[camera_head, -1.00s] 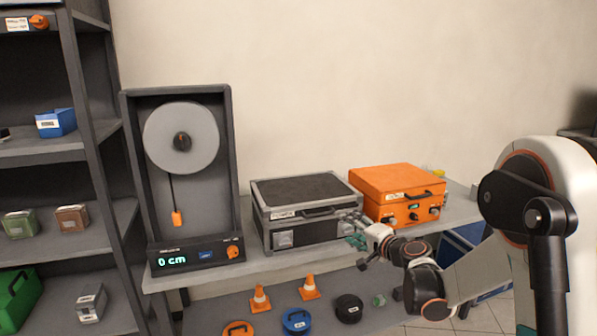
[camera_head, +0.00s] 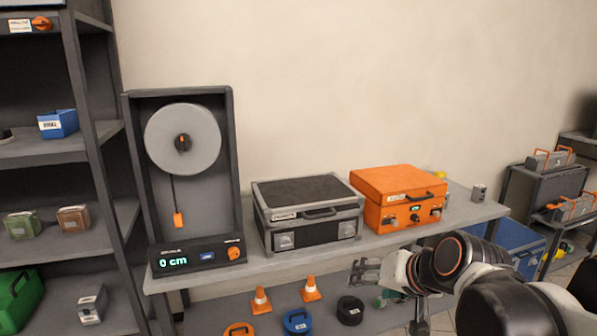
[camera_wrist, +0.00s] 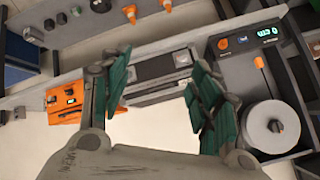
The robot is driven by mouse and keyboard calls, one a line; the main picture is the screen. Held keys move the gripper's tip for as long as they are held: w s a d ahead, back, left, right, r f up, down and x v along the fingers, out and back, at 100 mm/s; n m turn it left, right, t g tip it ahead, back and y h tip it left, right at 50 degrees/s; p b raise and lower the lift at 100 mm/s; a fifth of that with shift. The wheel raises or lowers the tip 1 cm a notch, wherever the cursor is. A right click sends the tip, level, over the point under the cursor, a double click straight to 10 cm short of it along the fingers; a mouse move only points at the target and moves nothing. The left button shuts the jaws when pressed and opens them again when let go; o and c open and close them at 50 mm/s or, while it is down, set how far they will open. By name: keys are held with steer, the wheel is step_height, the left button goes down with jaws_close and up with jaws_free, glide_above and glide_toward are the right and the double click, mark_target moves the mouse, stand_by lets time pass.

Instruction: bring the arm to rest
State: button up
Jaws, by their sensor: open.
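My gripper (camera_head: 366,272) is at the lower right in the head view, in front of the bench's front edge and below the orange case. Its fingers point left. In the wrist view my gripper (camera_wrist: 155,100) shows two green-padded fingers spread wide apart, with nothing between them. My arm folds in from the lower right corner of the head view.
The bench (camera_head: 280,262) bears a winch device (camera_head: 190,255) reading 0 cm, a black case (camera_head: 310,213) and an orange case (camera_head: 400,198). Cones and round weights lie on the lower shelf. A shelf rack (camera_head: 98,130) stands left, a blue bin (camera_head: 510,240) right.

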steer(key=s+d+f+n+h, duration=0.1)
steer(key=s+d+f, duration=0.1)
steer(key=s, duration=0.5)
steer(key=s+d+f+n+g+h, duration=0.1)
steer(key=s+d+f+h, duration=0.1)
steer(key=s, duration=0.5)
steer(key=shift+d, duration=0.5)
steer(key=shift+s, duration=0.1)
